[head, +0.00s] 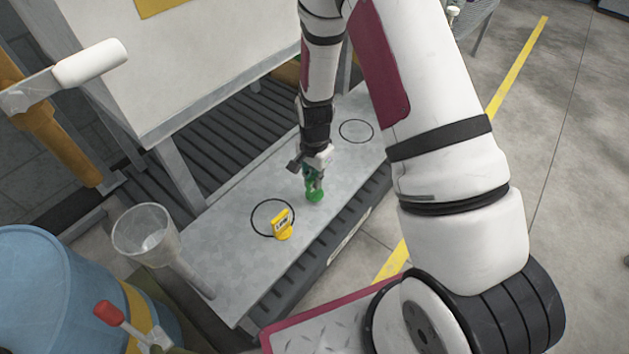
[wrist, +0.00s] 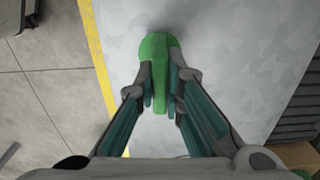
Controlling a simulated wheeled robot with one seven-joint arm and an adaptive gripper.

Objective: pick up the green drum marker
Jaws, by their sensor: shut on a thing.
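The green drum marker (head: 315,195) is at the middle of the grey metal bench top (head: 240,215) in the head view. My gripper (head: 313,178) is above it with the fingers pointing down, shut on its upper part. In the wrist view the green marker (wrist: 160,75) lies between my two fingertips (wrist: 161,88), with its rounded base showing beyond them. The fingers hide part of its sides. I cannot tell whether its base touches the bench top.
Another black ring (head: 356,131) is empty farther back. A clear funnel (head: 146,232), a blue drum (head: 45,290) and a red-tipped lever (head: 108,312) are at the left. A white cabinet (head: 200,60) stands behind.

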